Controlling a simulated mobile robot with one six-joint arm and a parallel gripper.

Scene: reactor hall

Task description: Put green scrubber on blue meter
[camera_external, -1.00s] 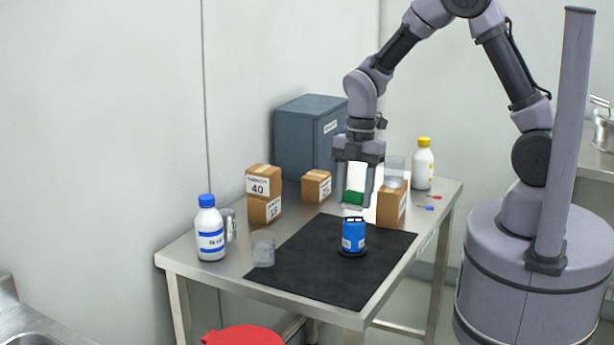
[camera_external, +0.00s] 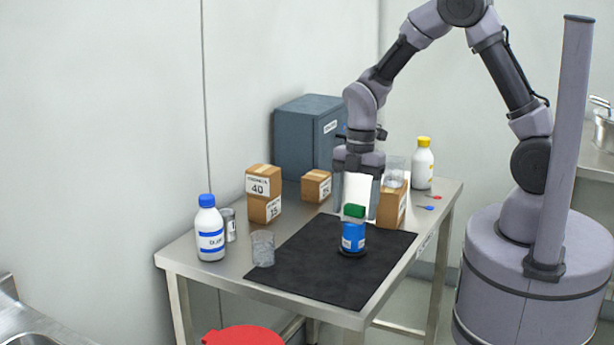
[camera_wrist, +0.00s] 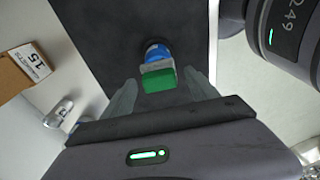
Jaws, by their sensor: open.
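The green scrubber (camera_external: 355,211) rests on top of the blue meter (camera_external: 354,238), which stands upright on the black mat (camera_external: 300,272). In the wrist view the green scrubber (camera_wrist: 159,79) lies between my spread fingers, with the blue meter (camera_wrist: 156,53) partly hidden behind it. My gripper (camera_external: 355,215) is open around and just above the scrubber, with a finger on each side. In the wrist view the fingers of my gripper (camera_wrist: 160,85) stand apart from it.
Cardboard boxes (camera_external: 263,194) stand at the back left and another box (camera_external: 392,205) beside my gripper on the right. A yellow-capped bottle (camera_external: 423,165) is at the back right.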

